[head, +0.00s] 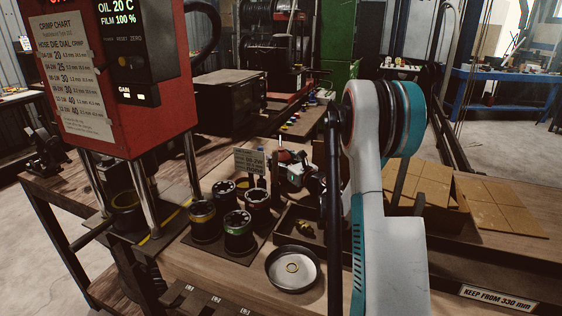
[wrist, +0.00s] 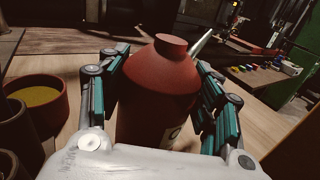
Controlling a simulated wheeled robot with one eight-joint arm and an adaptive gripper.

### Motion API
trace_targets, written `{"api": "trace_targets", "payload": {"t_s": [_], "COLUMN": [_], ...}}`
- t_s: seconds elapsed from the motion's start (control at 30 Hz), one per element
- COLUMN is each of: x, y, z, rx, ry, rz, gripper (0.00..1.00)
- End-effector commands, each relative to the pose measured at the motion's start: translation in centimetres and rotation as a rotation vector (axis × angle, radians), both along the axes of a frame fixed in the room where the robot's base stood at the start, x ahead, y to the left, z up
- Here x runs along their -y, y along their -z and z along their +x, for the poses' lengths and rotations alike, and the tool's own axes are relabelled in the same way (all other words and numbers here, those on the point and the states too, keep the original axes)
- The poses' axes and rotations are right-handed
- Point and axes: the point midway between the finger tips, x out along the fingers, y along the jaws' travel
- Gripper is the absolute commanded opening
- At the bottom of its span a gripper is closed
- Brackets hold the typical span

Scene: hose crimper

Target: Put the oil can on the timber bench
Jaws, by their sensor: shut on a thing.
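The oil can (wrist: 158,95) is a rust-red bottle-shaped can with a short cap and a pale label low on its side. In the wrist view it stands between the teal-padded fingers of my gripper (wrist: 163,62), which is shut on it. Its base is hidden by the gripper body, so I cannot tell whether it touches the wood. In the head view my arm hides most of the gripper area. The timber bench (head: 190,268) is the light wooden top in front; its wood also shows in the wrist view (wrist: 72,127).
A red crimper (head: 160,75) stands at the left. Several dark dies (head: 238,232) sit on a mat beside a round metal dish (head: 291,283). Tan tiles (head: 500,208) lie at the right. A round tub (wrist: 38,98) is left of the can in the wrist view.

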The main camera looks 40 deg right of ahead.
Motion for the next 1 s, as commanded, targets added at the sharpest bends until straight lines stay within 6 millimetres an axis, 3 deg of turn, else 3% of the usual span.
{"api": "trace_targets", "payload": {"t_s": [0.03,0.1,0.13,0.57,1.0], "x": [0.0,0.0,0.0,0.0,0.0], "y": [0.2,0.1,0.1,-0.3,-0.2], "z": [0.0,0.0,0.0,0.0,-6.5], "rx": [0.000,0.000,0.000,0.000,0.000], "ry": [0.000,0.000,0.000,0.000,0.002], "rz": [0.000,0.000,0.000,0.000,0.000], "gripper": [0.62,0.77,0.79,0.79,0.79]}}
